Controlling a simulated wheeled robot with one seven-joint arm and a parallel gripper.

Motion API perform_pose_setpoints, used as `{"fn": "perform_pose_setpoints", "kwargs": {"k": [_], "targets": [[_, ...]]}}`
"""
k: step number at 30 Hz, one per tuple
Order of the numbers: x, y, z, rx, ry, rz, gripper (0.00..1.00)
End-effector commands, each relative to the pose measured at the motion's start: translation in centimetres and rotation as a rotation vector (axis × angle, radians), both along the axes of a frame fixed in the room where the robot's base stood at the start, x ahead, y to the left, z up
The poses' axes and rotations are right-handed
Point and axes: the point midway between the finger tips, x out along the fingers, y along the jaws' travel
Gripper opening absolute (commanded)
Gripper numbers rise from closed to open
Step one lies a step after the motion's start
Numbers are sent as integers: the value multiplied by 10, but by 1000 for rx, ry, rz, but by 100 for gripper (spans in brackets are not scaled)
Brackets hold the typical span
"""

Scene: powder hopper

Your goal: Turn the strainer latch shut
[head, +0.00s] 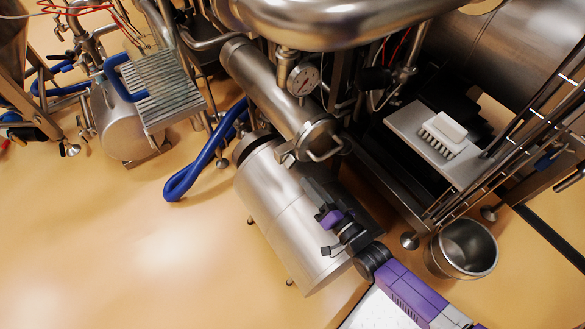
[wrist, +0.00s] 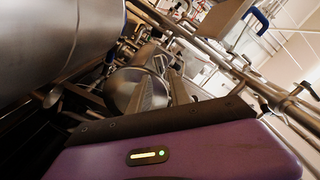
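The strainer is most likely the slanting steel tube (head: 270,92) in the middle of the head view. Its round end cap (head: 316,136) carries a bent bar handle (head: 326,152), which I take for the latch. How far the latch is turned is hard to tell. My gripper (head: 313,186) is just below the end cap in the head view, over a steel drum, apparently apart from the handle. In the wrist view two grey fingers of my gripper (wrist: 163,88) show with a narrow gap between them and nothing clearly held. The latch cannot be made out there.
The steel drum (head: 268,205) stands below the tube. A pressure gauge (head: 304,80) is beside the tube. A shelf (head: 408,120) with a white brush (head: 444,130) is to the right, and a steel bucket (head: 467,248) stands on the floor.

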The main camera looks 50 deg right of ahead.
Motion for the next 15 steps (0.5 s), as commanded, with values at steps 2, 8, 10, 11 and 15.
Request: {"fn": "perform_pose_setpoints", "kwargs": {"k": [2,8,10,11,15], "targets": [[7,-1,0,4,-1,1,24],[36,-6,0,1,-4,2,24],[47,-8,0,1,-3,1,24],[51,-9,-1,2,-2,1,24],[66,-12,0,1,-2,3,24]]}}
